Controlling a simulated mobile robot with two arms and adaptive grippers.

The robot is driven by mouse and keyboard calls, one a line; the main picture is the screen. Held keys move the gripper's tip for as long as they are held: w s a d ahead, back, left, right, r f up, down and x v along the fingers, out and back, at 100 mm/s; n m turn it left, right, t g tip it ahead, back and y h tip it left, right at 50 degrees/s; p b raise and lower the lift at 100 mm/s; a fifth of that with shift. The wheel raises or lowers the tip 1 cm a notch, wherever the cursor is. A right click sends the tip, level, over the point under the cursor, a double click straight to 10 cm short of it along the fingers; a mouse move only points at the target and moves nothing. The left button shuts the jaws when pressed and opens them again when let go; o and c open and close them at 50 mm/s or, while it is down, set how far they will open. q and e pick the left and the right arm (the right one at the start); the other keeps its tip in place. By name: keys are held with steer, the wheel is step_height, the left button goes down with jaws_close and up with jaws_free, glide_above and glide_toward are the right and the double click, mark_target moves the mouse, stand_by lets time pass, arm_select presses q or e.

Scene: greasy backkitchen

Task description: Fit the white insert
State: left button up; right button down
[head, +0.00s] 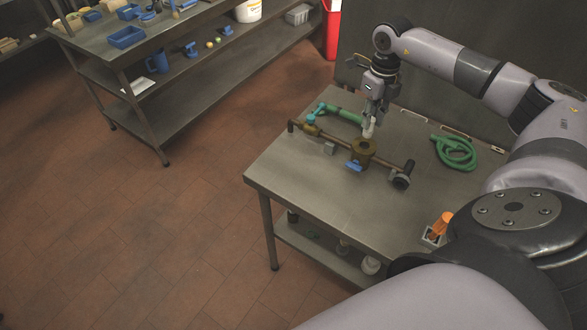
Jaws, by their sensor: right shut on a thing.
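The white insert (369,127) is held upright between the fingertips of my right gripper (371,116), which points down and is shut on it. Its lower end is just above the round brass body (362,151) in this view; I cannot tell how large the gap is. The brass body is part of a pipe assembly lying across the steel table (327,198), with a blue handle (354,166) at its front and a dark flanged end (402,176) at its right. My left gripper is not in view.
A green-handled tool (343,115) lies behind the pipe. A coiled green hose (456,152) lies at the right. An orange item (442,222) is near the right front. The table's front left is clear.

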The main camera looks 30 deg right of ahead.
mark_target(368, 133)
stand_by(0.5)
steer(key=shift+f+b, duration=1)
steer(key=shift+f, duration=0.55)
steer(key=shift+f, duration=0.2)
steer(key=shift+f+b, duration=0.75)
steer(key=shift+f, duration=0.2)
steer(key=shift+s, duration=0.1)
steer(key=c, duration=1.4)
jaws_free()
steer(key=shift+o, duration=0.2)
